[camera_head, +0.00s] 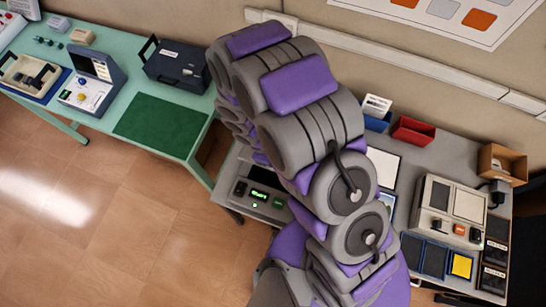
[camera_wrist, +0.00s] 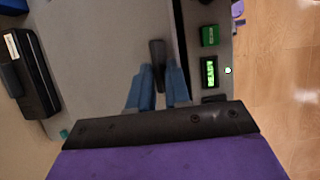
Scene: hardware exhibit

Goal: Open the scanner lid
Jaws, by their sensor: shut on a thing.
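The scanner (camera_head: 258,195) is a grey box on the right-hand bench, partly hidden behind my arm in the head view. Its front panel has a small display with green lettering, and this display also shows in the wrist view (camera_wrist: 209,73) beside a green button (camera_wrist: 209,36). In the wrist view a dark handle (camera_wrist: 157,52) stands on the wide grey lid (camera_wrist: 105,60). My gripper (camera_wrist: 156,82) has its blue fingers closed on the handle, one on each side. The lid looks flat, but I cannot tell whether it is slightly raised. The head view hides my gripper behind my arm.
A black case (camera_wrist: 32,75) lies beyond the lid at the left of the wrist view. On the right bench are a red bin (camera_head: 413,131) and a beige device (camera_head: 450,210). A green-topped table (camera_head: 120,65) stands left. Open wooden floor (camera_head: 110,220) lies in front.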

